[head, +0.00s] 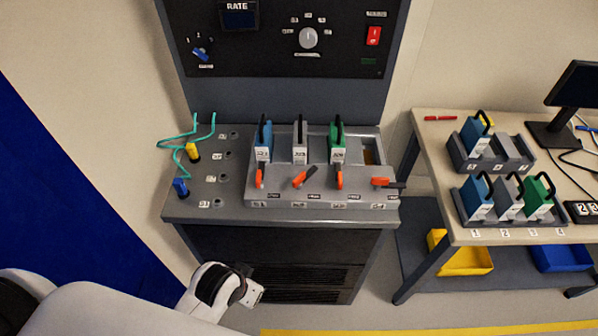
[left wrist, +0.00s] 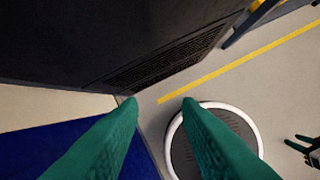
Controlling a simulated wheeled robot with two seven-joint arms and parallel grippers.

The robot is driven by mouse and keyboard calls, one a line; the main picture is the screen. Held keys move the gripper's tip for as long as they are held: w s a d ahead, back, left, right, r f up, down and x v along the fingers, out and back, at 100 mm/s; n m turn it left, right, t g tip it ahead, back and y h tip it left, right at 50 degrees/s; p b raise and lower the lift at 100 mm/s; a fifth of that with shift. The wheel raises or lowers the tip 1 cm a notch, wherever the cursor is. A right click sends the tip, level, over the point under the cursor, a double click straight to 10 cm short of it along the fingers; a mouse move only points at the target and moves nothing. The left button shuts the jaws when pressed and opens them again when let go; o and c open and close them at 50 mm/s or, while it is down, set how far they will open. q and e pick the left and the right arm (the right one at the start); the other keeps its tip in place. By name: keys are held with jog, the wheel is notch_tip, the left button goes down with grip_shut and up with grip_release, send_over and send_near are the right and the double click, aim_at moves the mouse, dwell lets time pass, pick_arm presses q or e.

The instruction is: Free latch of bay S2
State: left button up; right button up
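The latch of bay S2 (head: 305,177) is an orange lever on the sloped front of the grey console rack (head: 275,189), below the grey module (head: 300,150). It lies slanted, its upper end to the right. The orange levers of S1 (head: 259,176) and S3 (head: 339,177) stand nearly upright; that of S4 (head: 382,182) lies sideways. My left gripper (head: 252,290) is low in front of the console, well below the latches. The left wrist view shows its green fingers (left wrist: 161,102) apart and empty. What looks like my right gripper (left wrist: 298,144) shows at that view's right edge, its fingers apart.
A blue module (head: 263,140) and a green module (head: 337,142) flank the grey one; the rightmost bay is empty. Teal cables (head: 187,142) with plugs lie on the left of the console. A side table (head: 430,150) holds more modules. Floor before the console is clear.

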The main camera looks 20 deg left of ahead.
pick_arm(q)
jog(key=w+d+r+m+t, duration=0.2)
jog(key=w+r+t, duration=0.5)
jog(key=w+r, duration=0.45)
jog(key=w+d+r+m+t, duration=0.1)
jog(key=w+r+t, duration=0.6)
jog(key=r, duration=0.7)
jog(key=w+d+r+m+t+h, duration=0.2)
jog(key=d+r+m+h, duration=0.95)
jog(key=r+h, duration=0.2)
jog(key=s+d+r+m+g+h, duration=0.25)
jog(key=d+m+g+h, duration=0.65)
jog(key=m, duration=0.5)
jog(key=m+g+y, duration=1)
jog(key=g+y, duration=0.1)
jog(key=y, duration=1.2)
send_near(299, 177)
jog(key=shift+h, duration=0.25)
jog(key=f+p, duration=0.1)
jog(key=f, duration=0.7)
jog(key=shift+s+a+f+p, duration=0.1)
jog(key=shift+a+f+p, duration=0.1)
jog(key=shift+f+p, duration=0.2)
